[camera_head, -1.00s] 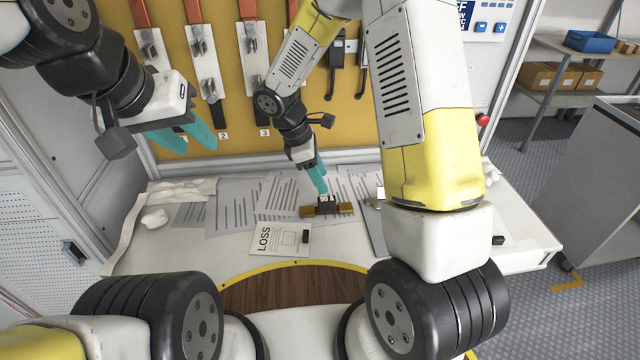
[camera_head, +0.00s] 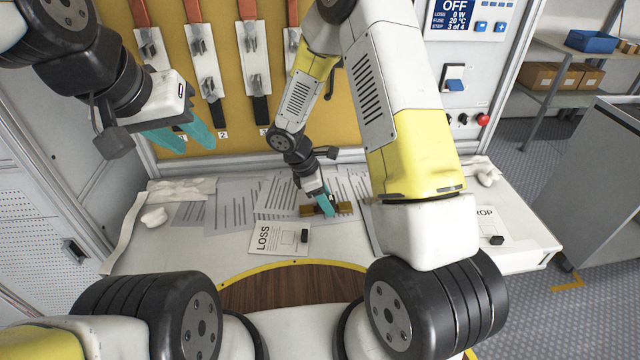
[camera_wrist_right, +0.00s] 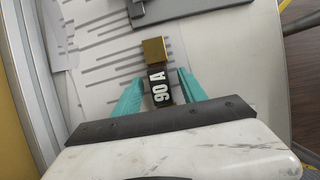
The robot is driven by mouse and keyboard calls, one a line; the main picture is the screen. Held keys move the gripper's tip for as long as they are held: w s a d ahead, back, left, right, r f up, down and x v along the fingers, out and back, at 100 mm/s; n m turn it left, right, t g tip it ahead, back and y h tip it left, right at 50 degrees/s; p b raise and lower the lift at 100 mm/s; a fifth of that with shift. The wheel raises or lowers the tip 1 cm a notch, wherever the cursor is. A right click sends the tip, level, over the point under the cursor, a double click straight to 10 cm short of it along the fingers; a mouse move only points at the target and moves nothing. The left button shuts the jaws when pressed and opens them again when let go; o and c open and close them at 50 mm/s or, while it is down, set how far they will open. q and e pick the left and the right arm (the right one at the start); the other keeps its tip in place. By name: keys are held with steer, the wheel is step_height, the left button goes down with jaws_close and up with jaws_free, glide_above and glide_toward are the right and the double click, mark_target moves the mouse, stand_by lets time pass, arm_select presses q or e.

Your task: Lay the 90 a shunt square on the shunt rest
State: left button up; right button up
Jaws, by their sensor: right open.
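The 90 A shunt (camera_wrist_right: 159,86) is a dark bar with a white "90 A" label and brass end blocks. It lies on the papers on the bench, and its brass ends also show in the head view (camera_head: 344,207). My right gripper (camera_head: 328,207) is lowered over its middle. In the right wrist view the open teal fingers (camera_wrist_right: 160,96) stand on either side of the bar. I cannot tell whether they touch it. My left gripper (camera_head: 182,138) is open and empty, in the air at the left. I cannot clearly identify the shunt rest; my right arm hides part of the bench.
A grey plate (camera_wrist_right: 190,9) lies beyond the shunt in the wrist view. A LOSS card (camera_head: 270,239) with a dark block lies in front of the shunt. A DROP card (camera_head: 485,224) lies at the right. White cloth (camera_head: 180,190) lies at the left. The back panel holds fuse holders.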

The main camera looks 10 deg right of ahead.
steer(key=shift+c, duration=0.4)
jaws_close()
steer(key=shift+r, duration=0.1)
